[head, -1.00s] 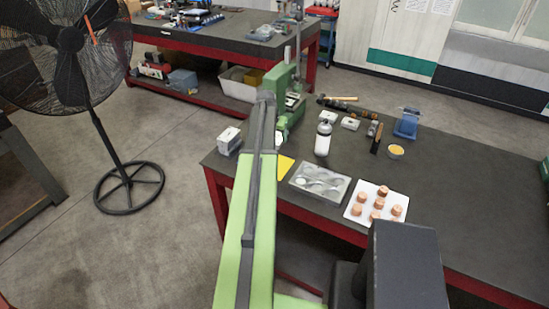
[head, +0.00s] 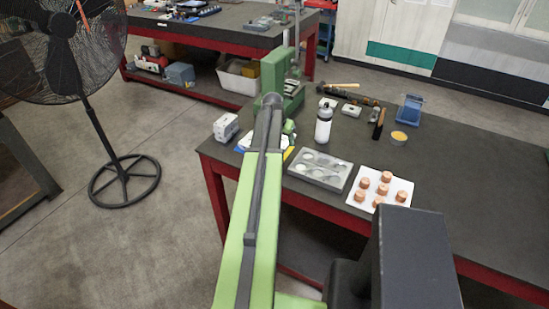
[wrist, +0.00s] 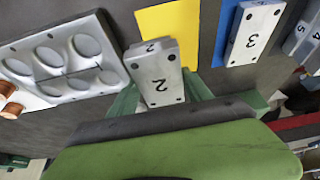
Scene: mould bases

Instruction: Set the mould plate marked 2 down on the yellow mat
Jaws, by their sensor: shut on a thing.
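The mould plate marked 2 (wrist: 160,80) is a pale grey block with dark holes in the wrist view. My gripper (wrist: 163,92) is shut on it, a green finger on each side. The plate covers the near part of the yellow mat (wrist: 170,28); I cannot tell whether it touches the mat. In the head view a sliver of the yellow mat (head: 288,153) shows beside my arm, which hides the plate.
Right of the yellow mat, the plate marked 3 (wrist: 254,32) lies on a blue mat (wrist: 226,45). More numbered plates (wrist: 302,38) are farther right. Left is a grey tray with round hollows (wrist: 65,62). A white bottle (head: 323,125) stands behind the tray.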

